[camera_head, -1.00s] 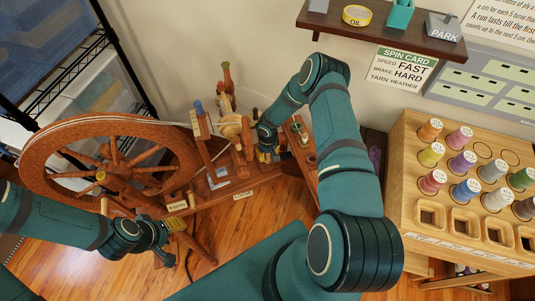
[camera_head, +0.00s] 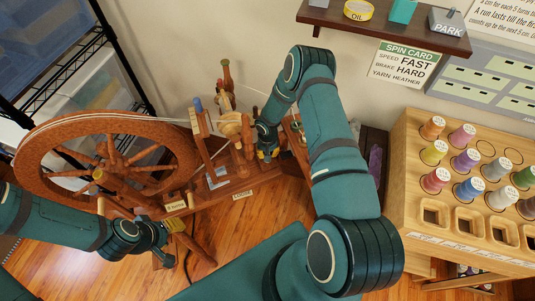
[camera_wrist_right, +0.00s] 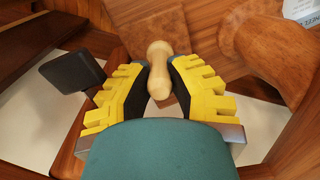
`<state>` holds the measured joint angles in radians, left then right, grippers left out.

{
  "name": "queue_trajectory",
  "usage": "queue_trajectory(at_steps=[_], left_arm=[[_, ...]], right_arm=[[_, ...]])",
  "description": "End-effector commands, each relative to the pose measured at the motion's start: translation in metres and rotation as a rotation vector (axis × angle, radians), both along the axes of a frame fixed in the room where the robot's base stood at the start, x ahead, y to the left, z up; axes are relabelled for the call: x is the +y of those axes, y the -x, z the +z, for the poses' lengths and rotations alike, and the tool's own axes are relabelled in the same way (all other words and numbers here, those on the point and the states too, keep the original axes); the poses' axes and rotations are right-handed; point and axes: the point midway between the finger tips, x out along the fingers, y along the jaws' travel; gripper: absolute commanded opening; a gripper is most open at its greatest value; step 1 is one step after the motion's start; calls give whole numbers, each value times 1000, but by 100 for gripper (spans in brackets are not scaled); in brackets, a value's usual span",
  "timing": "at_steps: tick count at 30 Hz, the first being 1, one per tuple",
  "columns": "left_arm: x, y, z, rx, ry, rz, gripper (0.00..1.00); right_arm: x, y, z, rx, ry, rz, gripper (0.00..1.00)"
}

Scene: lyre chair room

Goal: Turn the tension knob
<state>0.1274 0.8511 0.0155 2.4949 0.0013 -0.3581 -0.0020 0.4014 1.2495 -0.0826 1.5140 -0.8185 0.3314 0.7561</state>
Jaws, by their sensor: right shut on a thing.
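The tension knob (camera_wrist_right: 159,68), pale turned wood with a rounded end, shows in the right wrist view between the yellow fingers of my right gripper (camera_wrist_right: 158,82). That gripper is shut on it. In the head view my right gripper (camera_head: 267,152) is at the right end of the spinning wheel (camera_head: 42,139), and it hides the knob. My left gripper (camera_head: 172,224) is low at the front of the wheel, near its frame and treadle area. Its fingers are too small and overlapped to tell open from shut.
A wooden spool rack (camera_head: 408,180) with coloured thread spools stands at the right. A wall shelf (camera_head: 385,28) holds an oil tin and a PARK block. A spin card (camera_head: 405,67) hangs below it. A black wire rack (camera_head: 128,55) is at the left.

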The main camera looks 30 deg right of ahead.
Motion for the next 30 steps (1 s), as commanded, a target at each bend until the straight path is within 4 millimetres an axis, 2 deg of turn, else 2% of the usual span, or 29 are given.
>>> queue_trajectory(at_steps=[9, 25, 26, 27, 30], left_arm=[[0, -1, -5, -3, 0, 1, 47], [0, -1, -5, -3, 0, 1, 47], [0, -1, -5, -3, 0, 1, 47], [0, -1, -5, -3, 0, 1, 47], [0, -1, -5, -3, 0, 1, 47]], right_arm=[[0, 1, -1, 1, -1, -132, 0], [0, 1, -1, 3, 0, -159, 0], [0, 1, -1, 3, 0, -159, 30], [0, 1, -1, 3, 0, -158, 36], [0, 1, -1, 3, 0, -158, 36]])
